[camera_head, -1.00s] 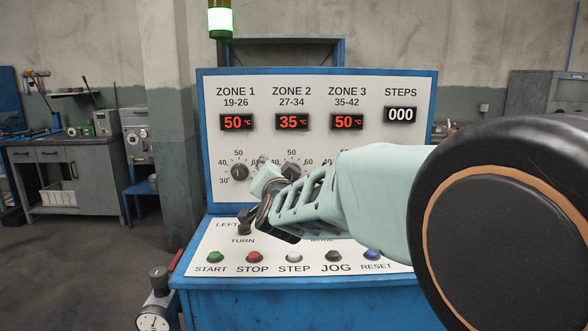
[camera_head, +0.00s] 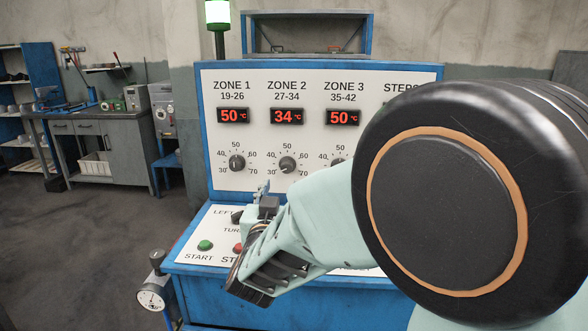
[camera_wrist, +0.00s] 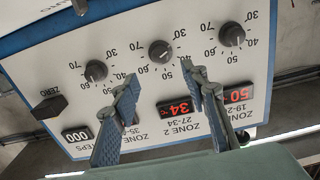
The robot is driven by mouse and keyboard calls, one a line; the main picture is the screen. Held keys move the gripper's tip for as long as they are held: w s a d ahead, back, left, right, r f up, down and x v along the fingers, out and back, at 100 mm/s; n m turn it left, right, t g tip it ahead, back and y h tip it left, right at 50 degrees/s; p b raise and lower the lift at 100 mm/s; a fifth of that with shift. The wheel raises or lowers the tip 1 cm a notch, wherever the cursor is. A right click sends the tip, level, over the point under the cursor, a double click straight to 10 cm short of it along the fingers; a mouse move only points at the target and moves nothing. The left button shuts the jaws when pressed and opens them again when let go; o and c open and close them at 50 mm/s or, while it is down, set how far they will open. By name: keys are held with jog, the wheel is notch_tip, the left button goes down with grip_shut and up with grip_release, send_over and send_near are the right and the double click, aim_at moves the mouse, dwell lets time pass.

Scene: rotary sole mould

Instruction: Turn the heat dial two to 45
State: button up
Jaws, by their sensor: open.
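The zone 2 heat dial (camera_head: 287,165) is a dark round knob on the white upright panel, below a red display (camera_head: 287,117) reading 34 °C. It also shows in the wrist view (camera_wrist: 160,52), upside down, ahead of the gap between the fingers. My gripper (camera_head: 263,188) is below and slightly left of this dial in the head view. In the wrist view my gripper (camera_wrist: 160,80) is open and empty, its two fingers apart and not touching the dial. The exact angle of the dial's pointer is too small to read.
The zone 1 dial (camera_head: 237,163) and zone 3 dial (camera_head: 339,163) flank it; both displays read 50. A lower console with a green START button (camera_head: 205,245) juts out beneath. My arm hides the console's right side. A gauge (camera_head: 151,297) stands at the lower left.

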aim_at(286, 170)
jog(key=w, duration=1)
jog(key=shift+w+d, duration=0.15)
jog(key=shift+w, duration=0.05)
grip_shut()
jog(key=shift+f+b, duration=0.1)
jog(key=shift+b, duration=0.3)
